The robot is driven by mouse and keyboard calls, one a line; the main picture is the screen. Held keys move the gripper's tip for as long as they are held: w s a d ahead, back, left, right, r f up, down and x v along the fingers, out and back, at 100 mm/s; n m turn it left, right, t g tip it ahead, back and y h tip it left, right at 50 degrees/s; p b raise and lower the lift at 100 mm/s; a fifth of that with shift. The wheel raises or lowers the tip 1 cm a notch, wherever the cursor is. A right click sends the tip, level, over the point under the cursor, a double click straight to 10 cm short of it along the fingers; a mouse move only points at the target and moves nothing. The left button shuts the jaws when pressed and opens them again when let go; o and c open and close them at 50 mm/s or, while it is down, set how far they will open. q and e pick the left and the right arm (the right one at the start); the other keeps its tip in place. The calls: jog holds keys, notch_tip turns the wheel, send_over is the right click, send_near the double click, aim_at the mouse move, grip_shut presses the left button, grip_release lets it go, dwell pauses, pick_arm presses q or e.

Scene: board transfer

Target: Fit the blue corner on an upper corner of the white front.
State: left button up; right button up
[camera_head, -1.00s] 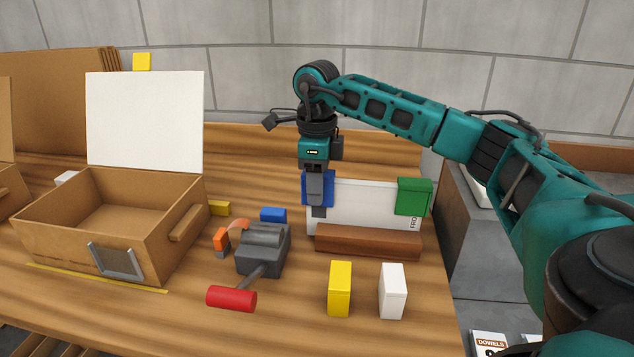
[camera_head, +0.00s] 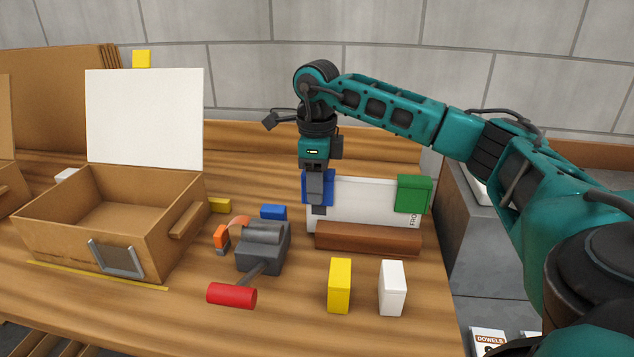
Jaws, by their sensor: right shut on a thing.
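The white front (camera_head: 357,203) stands upright behind a brown wooden bar. A green corner (camera_head: 413,193) sits on its upper right corner. My right gripper (camera_head: 318,205) points down and is shut on the blue corner (camera_head: 305,187). The blue corner is at the upper left corner of the front. The gripper's fingers hide much of it, so I cannot tell whether it is fully seated. My left gripper is not in view.
The brown bar (camera_head: 367,238) lies before the front. A yellow block (camera_head: 340,285) and a white block (camera_head: 392,287) stand nearer. A grey vise with a red handle (camera_head: 231,295), a blue block (camera_head: 273,212) and an open wooden box (camera_head: 75,244) are to the left.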

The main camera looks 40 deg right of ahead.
jog(key=o, duration=1.1)
notch_tip(320, 180, up, 12)
jog(key=shift+f+p, duration=0.2)
jog(key=shift+p, duration=0.75)
jog(key=shift+r+p, duration=0.3)
jog(key=shift+r, duration=0.35)
